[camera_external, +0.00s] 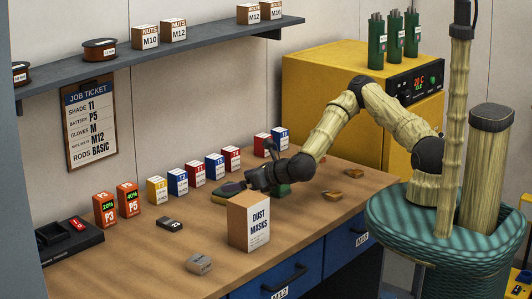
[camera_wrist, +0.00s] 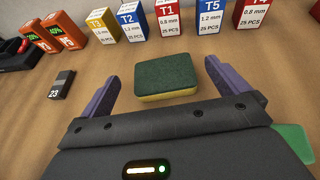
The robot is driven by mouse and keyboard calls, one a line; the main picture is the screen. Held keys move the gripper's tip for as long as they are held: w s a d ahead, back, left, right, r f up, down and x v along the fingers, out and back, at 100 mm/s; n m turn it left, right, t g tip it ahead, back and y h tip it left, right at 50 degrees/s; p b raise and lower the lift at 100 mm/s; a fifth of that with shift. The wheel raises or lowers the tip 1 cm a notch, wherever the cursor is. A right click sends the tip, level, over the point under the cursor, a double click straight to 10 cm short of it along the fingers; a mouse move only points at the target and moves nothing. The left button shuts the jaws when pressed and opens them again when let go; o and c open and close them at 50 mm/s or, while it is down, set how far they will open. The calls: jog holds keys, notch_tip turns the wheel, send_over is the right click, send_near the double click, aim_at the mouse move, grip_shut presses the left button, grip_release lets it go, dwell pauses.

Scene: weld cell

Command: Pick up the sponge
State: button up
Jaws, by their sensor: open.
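The sponge (camera_wrist: 166,80) has a dark green top and a yellow side. In the wrist view it lies flat on the wooden workbench (camera_external: 125,248) in the space between the two purple fingers of my gripper (camera_wrist: 168,85). Bare wood shows between the sponge and each finger, so neither finger seems to touch it. My gripper is open. In the external view my gripper (camera_external: 246,183) is low over the bench, behind the dust masks box (camera_external: 248,220). The sponge (camera_external: 222,195) shows there partly, with the gripper close over its right part.
A row of small boxes, such as the T2 box (camera_wrist: 133,20), stands behind the sponge. A small dark block marked 23 (camera_wrist: 62,85) lies to the left. The dust masks box stands close in front of my gripper. Bench to the front left is mostly clear.

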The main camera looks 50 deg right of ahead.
aim_at(234, 193)
jog(key=f, duration=0.3)
jog(key=shift+w+f+p, duration=0.2)
jog(key=shift+f+p, duration=0.15)
jog(key=shift+x, duration=1.3)
jog(key=c, duration=0.8)
jog(key=shift+r, duration=0.15)
notch_tip(234, 193, up, 10)
jog(key=shift+f+b, duration=0.1)
jog(key=shift+b, duration=0.4)
